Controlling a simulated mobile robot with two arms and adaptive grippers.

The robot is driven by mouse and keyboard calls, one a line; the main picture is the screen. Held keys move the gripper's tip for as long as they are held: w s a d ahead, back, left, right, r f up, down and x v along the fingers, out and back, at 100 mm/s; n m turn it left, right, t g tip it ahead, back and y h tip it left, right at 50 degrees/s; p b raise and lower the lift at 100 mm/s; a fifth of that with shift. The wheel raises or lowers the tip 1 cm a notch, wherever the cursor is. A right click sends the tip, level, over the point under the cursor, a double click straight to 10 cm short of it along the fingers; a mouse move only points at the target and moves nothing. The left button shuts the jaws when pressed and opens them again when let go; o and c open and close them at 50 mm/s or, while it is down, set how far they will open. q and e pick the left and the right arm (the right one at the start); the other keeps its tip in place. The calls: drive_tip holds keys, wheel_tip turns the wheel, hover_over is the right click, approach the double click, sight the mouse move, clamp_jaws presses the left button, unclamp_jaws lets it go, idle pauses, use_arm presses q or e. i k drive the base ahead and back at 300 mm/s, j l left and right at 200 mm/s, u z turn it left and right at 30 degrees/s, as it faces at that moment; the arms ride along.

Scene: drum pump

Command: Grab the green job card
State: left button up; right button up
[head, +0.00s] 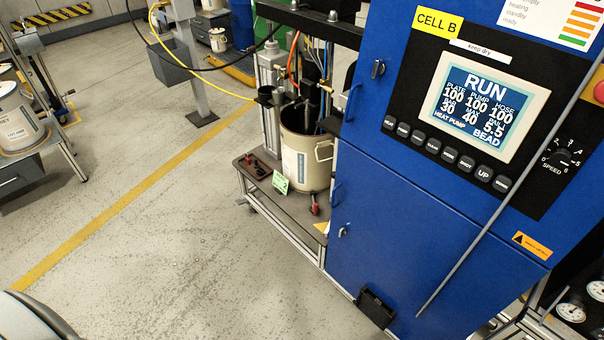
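The green job card (280,182) is a small light green card with print too small to read. It leans at a tilt at the front left of a beige drum (306,155), on the grey platform (300,214) of the pump stand. It looks close to or touching the drum; I cannot tell which. Nothing hides the card. Neither of my grippers shows in the head view. A pale rounded shape at the bottom left corner may be part of my own body.
A blue cabinet (400,215) with a lit screen (485,105) fills the right, just beside the stand. Dark tools (256,168) lie left of the card, and a red-handled item (314,205) sits right of it. Open floor (190,245) lies left and in front.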

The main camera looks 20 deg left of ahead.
sight(281, 183)
drive_tip(key=i+j, duration=0.15)
drive_tip(key=j, duration=0.2)
drive_tip(key=i+j+z, duration=0.15)
drive_tip(key=j, duration=0.15)
drive_tip(key=i+j, duration=0.15)
drive_tip(key=j, duration=0.2)
drive_tip(key=i+j+z, duration=0.15)
drive_tip(key=j, duration=0.2)
drive_tip(key=i+j, duration=0.15)
drive_tip(key=j, duration=0.25)
drive_tip(key=i+j+z, duration=0.15)
drive_tip(key=j, duration=0.2)
